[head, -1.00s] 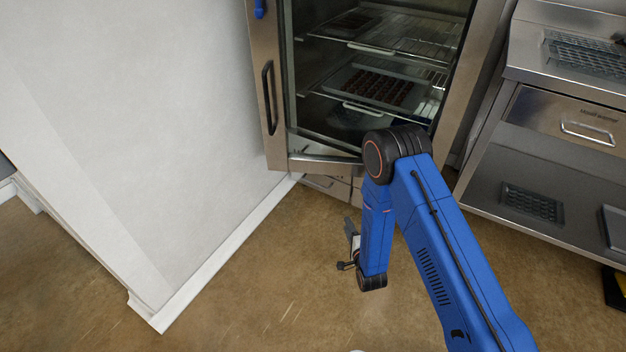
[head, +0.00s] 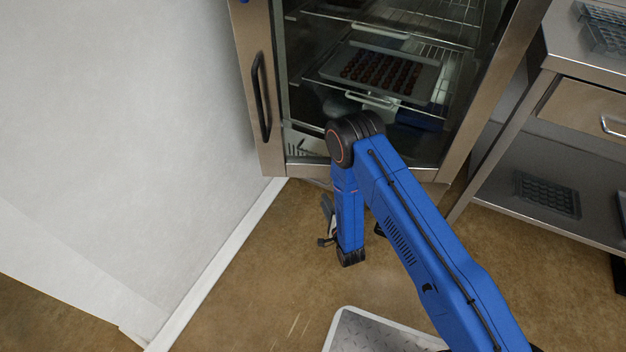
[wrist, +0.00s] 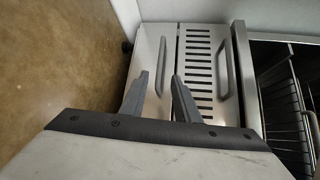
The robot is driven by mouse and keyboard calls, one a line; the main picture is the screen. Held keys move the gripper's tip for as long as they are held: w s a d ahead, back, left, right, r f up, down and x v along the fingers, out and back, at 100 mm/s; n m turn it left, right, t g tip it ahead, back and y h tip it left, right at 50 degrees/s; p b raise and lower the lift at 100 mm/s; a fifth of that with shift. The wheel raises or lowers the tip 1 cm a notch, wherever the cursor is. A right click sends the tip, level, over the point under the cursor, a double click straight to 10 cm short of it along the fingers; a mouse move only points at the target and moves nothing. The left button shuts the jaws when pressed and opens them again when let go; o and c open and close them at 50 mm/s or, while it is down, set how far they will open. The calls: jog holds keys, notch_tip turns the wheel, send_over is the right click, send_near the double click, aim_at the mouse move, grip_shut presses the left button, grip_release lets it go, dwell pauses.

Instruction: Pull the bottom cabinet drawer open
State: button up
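The steel cabinet (head: 269,150) stands ahead in the head view, with wire shelves behind its framed front. In the wrist view, a plain steel drawer front (wrist: 149,45) at the cabinet's low end carries a bar handle (wrist: 162,62). A slotted panel (wrist: 197,50) lies beside it, with another bar handle (wrist: 222,62). My gripper (wrist: 160,76) is open, and the plain front's handle shows between its fingertips in the picture. I cannot tell whether the fingers touch it.
A white wall (head: 130,130) runs close on the left, with a skirting (head: 225,248) along the floor. A steel worktable (head: 555,60) with a drawer and lower shelf stands at right. A filled tray (head: 385,75) sits inside the cabinet. Brown floor (head: 270,270) is clear between.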

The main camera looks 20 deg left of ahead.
aim_at(314, 181)
jog(key=x, duration=1.4)
jog(key=shift+w+a, duration=0.2)
jog(key=shift+w, duration=0.1)
grip_shut()
